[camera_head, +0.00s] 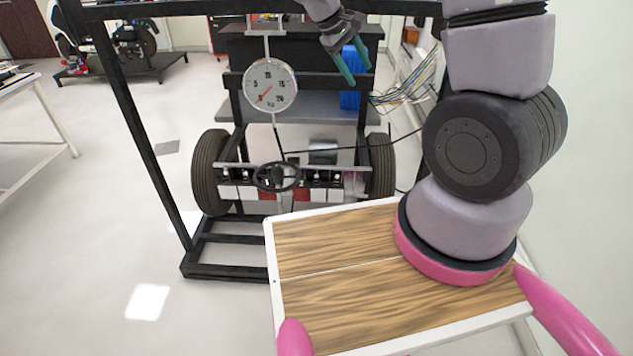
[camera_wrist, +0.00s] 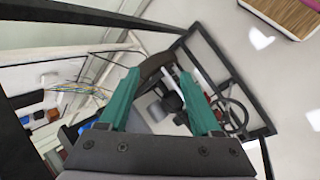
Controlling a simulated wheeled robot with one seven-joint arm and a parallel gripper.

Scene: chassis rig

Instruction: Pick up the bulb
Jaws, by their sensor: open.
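No bulb can be made out for certain in either view. A row of small dark and pale parts (camera_head: 310,178) lies across the front of the wheeled chassis, too small to tell whether one is a bulb. My gripper (camera_head: 360,77) is high in front of the rig, right of the dial, with its teal fingers apart and pointing down. In the wrist view my gripper (camera_wrist: 159,73) is open, with nothing held between the fingers. The chassis, one tyre (camera_wrist: 153,68) and the steering wheel (camera_wrist: 234,116) show beyond the fingertips.
A black frame (camera_head: 140,130) surrounds the chassis. A round dial (camera_head: 269,85) hangs above it, and a steering wheel (camera_head: 277,177) stands in front. Tyres (camera_head: 208,170) flank the chassis. Loose cables (camera_head: 405,92) hang at the right. Open floor (camera_head: 110,220) lies to the left.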

